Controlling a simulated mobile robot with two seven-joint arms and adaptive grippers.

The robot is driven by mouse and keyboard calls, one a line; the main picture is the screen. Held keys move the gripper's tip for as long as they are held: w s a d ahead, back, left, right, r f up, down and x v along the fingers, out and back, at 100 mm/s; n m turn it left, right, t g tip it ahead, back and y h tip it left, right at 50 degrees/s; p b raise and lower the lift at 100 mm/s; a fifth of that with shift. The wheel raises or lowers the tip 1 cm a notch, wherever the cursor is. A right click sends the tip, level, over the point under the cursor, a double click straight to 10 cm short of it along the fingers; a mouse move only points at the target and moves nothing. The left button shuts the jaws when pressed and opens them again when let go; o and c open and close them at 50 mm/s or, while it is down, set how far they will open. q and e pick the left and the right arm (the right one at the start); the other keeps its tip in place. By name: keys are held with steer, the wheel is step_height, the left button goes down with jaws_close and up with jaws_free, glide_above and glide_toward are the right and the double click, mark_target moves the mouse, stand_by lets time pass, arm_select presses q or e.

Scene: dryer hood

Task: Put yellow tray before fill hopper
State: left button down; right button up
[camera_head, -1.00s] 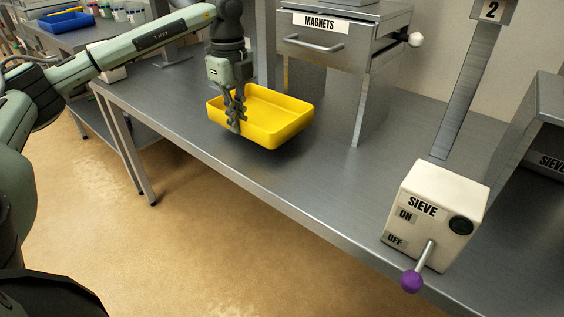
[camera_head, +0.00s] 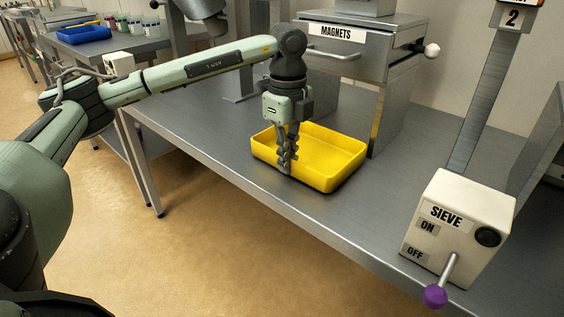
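The yellow tray (camera_head: 335,153) is an open, empty rectangular tray at the middle of the metal table, upright and roughly level. It sits in front of and below the MAGNETS drawer unit. It is on or just above the table top; I cannot tell which. My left gripper (camera_head: 286,160) points down at the tray's near-left wall, its fingers closed over the rim and hiding a part of it. My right gripper is not in view. No part is labelled as a hopper.
The MAGNETS drawer unit (camera_head: 355,52) stands on legs behind the tray. The white SIEVE switch box (camera_head: 455,225) with a purple-knobbed lever is at the right front. The metal table (camera_head: 220,135) is clear around the tray. A blue tray (camera_head: 84,34) lies on a far bench.

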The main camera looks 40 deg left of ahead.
arm_select(q)
steer(key=shift+f, duration=0.1)
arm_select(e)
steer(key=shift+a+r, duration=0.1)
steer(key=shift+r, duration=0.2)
arm_select(q)
steer(key=shift+d, duration=0.15)
steer(key=c, duration=2.2)
jaws_free()
steer(key=shift+f, duration=0.1)
steer(key=o, duration=0.5)
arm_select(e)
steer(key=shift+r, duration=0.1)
